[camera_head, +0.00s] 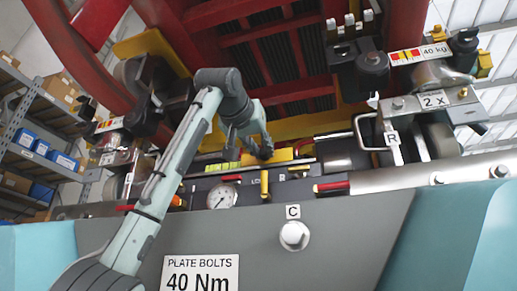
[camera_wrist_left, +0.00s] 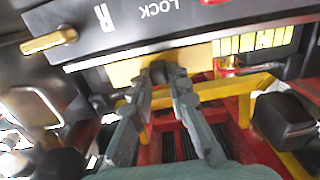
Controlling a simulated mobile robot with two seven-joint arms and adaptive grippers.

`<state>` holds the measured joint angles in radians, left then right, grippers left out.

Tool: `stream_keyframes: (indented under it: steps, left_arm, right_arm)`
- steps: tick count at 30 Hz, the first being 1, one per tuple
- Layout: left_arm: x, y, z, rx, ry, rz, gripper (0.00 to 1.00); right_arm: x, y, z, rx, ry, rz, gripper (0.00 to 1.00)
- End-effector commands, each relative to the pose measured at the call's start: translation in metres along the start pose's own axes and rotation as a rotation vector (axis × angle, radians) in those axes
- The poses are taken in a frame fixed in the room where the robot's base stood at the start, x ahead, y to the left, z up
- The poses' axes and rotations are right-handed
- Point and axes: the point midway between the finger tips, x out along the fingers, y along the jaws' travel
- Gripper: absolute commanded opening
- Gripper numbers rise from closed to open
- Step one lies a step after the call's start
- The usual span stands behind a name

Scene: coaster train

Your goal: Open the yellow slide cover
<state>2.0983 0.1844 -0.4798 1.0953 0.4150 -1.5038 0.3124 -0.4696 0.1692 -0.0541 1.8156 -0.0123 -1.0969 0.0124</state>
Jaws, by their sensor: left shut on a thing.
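The yellow slide cover (camera_head: 284,155) lies in a slot along the top of the dark panel under the red frame. It also shows in the left wrist view (camera_wrist_left: 124,71), with a small black knob (camera_wrist_left: 158,71) on it. My left gripper (camera_head: 263,150) is at the cover; in the left wrist view its fingers (camera_wrist_left: 159,80) are closed on the black knob. To the left of the cover in the head view, a yellow-green striped strip (camera_head: 216,167) is exposed. My right gripper is in neither view.
A pressure gauge (camera_head: 221,196), a yellow lever (camera_head: 264,184) and a red handle (camera_head: 331,186) are on the panel below. A metal bracket with a handle marked R (camera_head: 392,137) stands to the right. Red beams (camera_head: 270,40) hang close above.

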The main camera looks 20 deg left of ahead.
Motion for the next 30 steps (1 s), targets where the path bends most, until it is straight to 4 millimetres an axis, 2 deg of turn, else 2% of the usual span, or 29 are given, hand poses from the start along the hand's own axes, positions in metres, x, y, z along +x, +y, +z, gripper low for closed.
stream_keyframes:
  steps: [12,13,18,26,30]
  left_arm:
    - [-0.0007,0.0044,-0.001,0.0,0.003,0.001,0.0]
    - [-0.0007,0.0043,-0.001,0.0,0.003,0.001,0.19]
    - [-0.0006,0.0042,-0.0008,0.0,0.002,0.0,0.38]
    - [-0.0007,0.0042,-0.0005,0.0,0.001,0.0,0.38]
    - [-0.0097,0.0044,-0.0013,0.0,0.004,0.001,0.38]
  right_arm:
    - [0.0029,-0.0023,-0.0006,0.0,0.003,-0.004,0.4]
    - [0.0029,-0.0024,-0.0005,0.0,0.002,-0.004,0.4]
    - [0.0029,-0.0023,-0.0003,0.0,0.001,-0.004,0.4]
    - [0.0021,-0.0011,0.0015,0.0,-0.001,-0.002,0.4]
    - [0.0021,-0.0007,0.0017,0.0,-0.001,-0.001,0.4]
